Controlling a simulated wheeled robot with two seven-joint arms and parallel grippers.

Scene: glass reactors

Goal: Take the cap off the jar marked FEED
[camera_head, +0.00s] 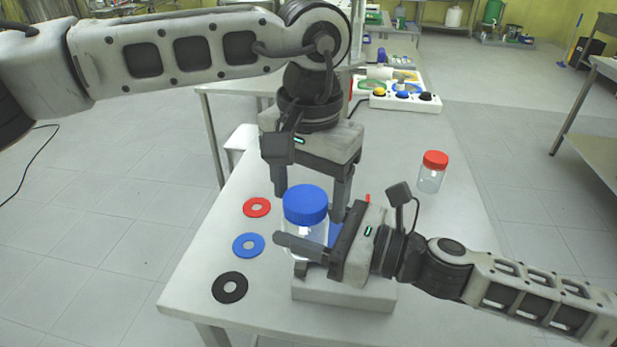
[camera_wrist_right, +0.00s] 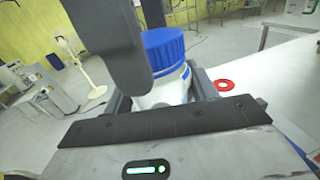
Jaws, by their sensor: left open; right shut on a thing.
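A clear jar (camera_head: 311,238) with a blue cap (camera_head: 305,203) stands upright at the middle of the table, above a grey block. My right gripper (camera_head: 300,250) is shut around the jar's body from the right. The jar (camera_wrist_right: 165,92) and its blue cap (camera_wrist_right: 163,47) also show in the right wrist view, between the fingers of my right gripper (camera_wrist_right: 155,95). My left gripper (camera_head: 312,192) points down over the jar, open, its fingers to either side of the blue cap; I cannot tell whether they touch it. No FEED label is readable.
A second jar with a red cap (camera_head: 432,171) stands at the right of the table (camera_head: 450,240). Red (camera_head: 257,207), blue (camera_head: 248,245) and black (camera_head: 230,287) rings lie along the left side. A grey block (camera_head: 345,290) is below the right gripper. A panel with coloured knobs (camera_head: 405,97) sits farther back.

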